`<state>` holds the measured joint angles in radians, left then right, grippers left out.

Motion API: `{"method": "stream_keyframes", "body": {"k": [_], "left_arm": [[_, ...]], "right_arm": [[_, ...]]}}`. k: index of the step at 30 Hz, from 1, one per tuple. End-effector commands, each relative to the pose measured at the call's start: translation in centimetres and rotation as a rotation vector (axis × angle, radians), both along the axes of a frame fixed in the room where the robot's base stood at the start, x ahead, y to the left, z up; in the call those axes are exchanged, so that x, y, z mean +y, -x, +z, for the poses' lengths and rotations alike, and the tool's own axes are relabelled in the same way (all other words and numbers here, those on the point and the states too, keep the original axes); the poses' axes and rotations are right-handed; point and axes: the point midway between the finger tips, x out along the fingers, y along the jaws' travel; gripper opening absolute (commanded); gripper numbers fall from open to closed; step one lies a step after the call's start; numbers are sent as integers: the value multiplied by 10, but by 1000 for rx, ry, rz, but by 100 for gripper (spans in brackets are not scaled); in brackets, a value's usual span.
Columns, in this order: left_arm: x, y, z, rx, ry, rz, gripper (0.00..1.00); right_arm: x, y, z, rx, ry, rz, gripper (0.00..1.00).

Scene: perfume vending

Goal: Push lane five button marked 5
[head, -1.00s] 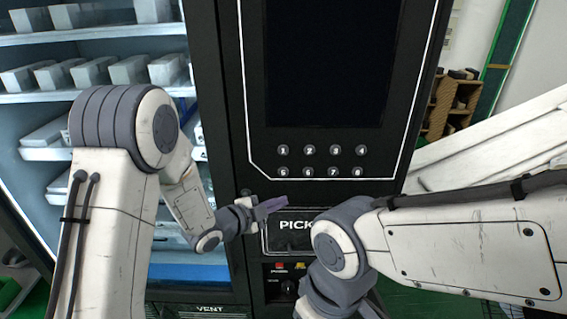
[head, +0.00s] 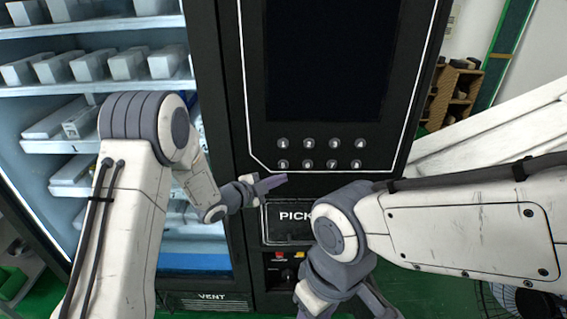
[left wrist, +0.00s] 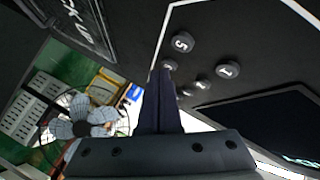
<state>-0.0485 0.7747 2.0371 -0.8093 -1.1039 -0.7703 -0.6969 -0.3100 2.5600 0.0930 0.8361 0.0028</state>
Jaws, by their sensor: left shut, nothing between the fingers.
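The button marked 5 (head: 283,164) is a small round grey button at the left end of the lower row on the black vending panel. In the left wrist view the 5 button (left wrist: 183,42) shows clearly, just above and to the right of the fingertips. My left gripper (head: 284,179) is shut and empty, its tip just below the 5 button in the head view. In the left wrist view its shut fingers (left wrist: 163,75) overlap a neighbouring lower-row button; I cannot tell whether they touch the panel.
Button 1 (head: 283,143) sits directly above 5, and button 6 (head: 308,164) is to its right. A dark screen (head: 325,60) is above. The pick-up hatch (head: 290,215) is below. My right arm crosses the lower right. Lit shelves (head: 90,90) stand left.

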Motion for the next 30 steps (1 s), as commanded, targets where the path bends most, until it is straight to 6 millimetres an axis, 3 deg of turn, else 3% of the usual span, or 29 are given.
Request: {"method": "stream_keyframes", "body": {"k": [9,30], "left_arm": [[0,-26,-1,-1,-1,0,0],[0,-28,0,0,0,0,0]], "right_arm": [[0,0,-4,0,0,0,50],[0,0,-4,0,0,0,50]]}}
